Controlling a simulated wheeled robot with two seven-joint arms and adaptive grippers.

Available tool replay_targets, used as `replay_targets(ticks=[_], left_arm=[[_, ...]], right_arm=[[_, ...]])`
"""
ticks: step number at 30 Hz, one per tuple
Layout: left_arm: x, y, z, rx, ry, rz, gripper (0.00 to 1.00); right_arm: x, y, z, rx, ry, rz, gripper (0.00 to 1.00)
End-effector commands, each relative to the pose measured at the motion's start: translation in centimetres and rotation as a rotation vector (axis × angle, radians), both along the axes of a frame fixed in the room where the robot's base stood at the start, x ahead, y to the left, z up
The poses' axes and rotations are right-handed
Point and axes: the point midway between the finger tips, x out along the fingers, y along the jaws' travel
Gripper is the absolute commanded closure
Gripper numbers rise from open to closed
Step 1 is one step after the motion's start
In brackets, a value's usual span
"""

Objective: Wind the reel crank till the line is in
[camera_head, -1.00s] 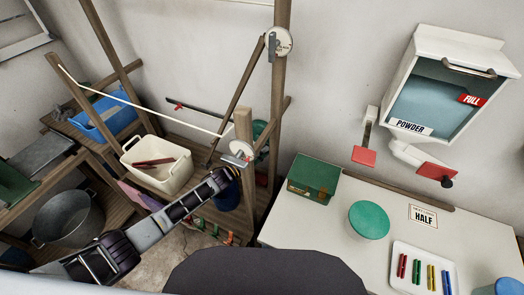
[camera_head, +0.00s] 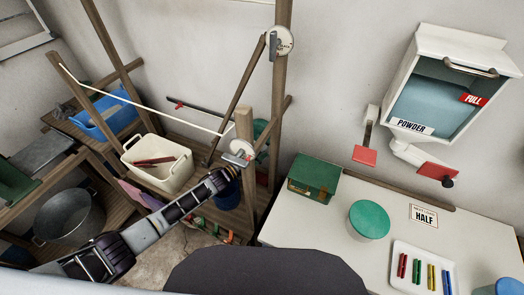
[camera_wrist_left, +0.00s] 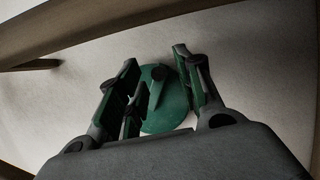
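In the left wrist view the reel is a round green disc (camera_wrist_left: 170,110) with a green crank arm and a dark crank knob (camera_wrist_left: 158,72). The pale line (camera_head: 140,102) runs taut from a left post down to a white disc (camera_head: 243,146) at the post. My left gripper (camera_wrist_left: 163,80) is at the reel, fingers apart on either side of the crank; contact is unclear. In the head view its fingers are mostly hidden around the white disc. My right gripper is out of view.
A cream tub (camera_head: 178,175) and a blue bin (camera_head: 103,115) stand left of the post. A white table (camera_head: 310,225) at right holds a green box (camera_head: 314,178) and a tray (camera_head: 425,255). A slanted wooden bar (camera_head: 236,90) rises behind the post.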

Motion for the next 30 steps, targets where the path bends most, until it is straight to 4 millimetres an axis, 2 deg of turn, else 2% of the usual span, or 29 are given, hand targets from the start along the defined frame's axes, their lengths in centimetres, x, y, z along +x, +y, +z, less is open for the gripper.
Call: replay_targets(ticks=[21, 30], left_arm=[[-5.5, 5.6, -0.2, 0.003, 0.000, 0.000, 0.65], [-7.3, 7.4, -0.3, 0.002, 0.001, 0.000, 0.65]], right_arm=[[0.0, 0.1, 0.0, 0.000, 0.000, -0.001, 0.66], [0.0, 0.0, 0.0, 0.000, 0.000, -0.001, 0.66]])
